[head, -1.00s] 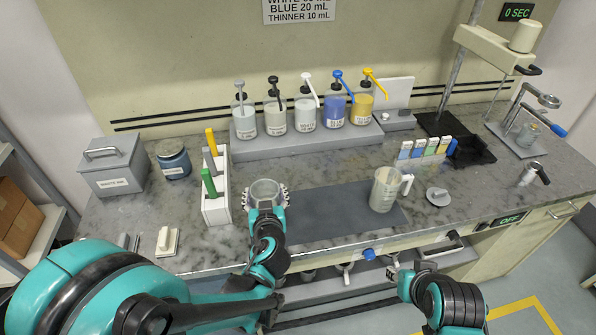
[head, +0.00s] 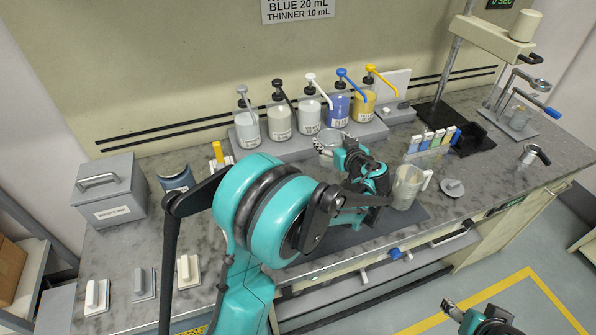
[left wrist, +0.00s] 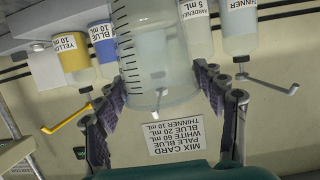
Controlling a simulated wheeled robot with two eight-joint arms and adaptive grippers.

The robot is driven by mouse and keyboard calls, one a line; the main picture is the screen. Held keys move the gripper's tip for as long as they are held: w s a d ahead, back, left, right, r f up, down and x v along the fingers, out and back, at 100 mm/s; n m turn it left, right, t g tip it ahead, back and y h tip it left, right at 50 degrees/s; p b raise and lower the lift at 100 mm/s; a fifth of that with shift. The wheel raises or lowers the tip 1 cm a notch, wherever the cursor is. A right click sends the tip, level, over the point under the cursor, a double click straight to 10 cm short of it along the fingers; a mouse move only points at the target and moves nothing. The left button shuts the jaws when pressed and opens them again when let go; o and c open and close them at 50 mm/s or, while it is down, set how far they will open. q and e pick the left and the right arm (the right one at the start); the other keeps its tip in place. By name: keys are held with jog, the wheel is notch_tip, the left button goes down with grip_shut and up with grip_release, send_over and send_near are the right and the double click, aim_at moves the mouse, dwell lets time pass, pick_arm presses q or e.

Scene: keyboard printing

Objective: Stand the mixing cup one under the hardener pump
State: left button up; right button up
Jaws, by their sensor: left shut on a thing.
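My left gripper (head: 342,151) is shut on a clear mixing cup (head: 325,145) and holds it in front of the pump row, nearest the white and blue bottles. In the left wrist view the cup (left wrist: 143,50) has graduation marks and sits between the fingers. The hardener pump (head: 279,120), a pale bottle with a black head, is second from the left, left of the cup. Its label also shows in the left wrist view (left wrist: 198,25). I cannot tell whether the cup touches the platform. My right gripper (head: 452,311) is low at the right, away from the bench; its jaws are unclear.
The thinner (head: 247,130), white (head: 309,113), blue (head: 337,108) and yellow (head: 363,104) pumps share the grey platform. A handled beaker (head: 405,188) stands right of my left arm. A paint card rack (head: 430,143) stands beyond it. My arm hides much of the front worktop.

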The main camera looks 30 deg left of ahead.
pick_arm(q)
jog(key=a+f+b, duration=0.2)
jog(key=a+f, duration=0.1)
jog(key=s+a+f+b, duration=0.1)
jog(key=a+f, duration=0.3)
jog(key=s+a+f+b, duration=0.1)
jog(key=a+f+b, duration=0.1)
jog(key=a+f, duration=0.2)
jog(key=shift+s+a+b, duration=0.1)
jog(key=shift+s+b, duration=0.05)
jog(key=shift+b, duration=0.15)
jog(key=shift+r, duration=0.15)
jog(key=shift+f, duration=0.2)
jog(key=o, duration=1.3)
jog(key=shift+r, duration=0.1)
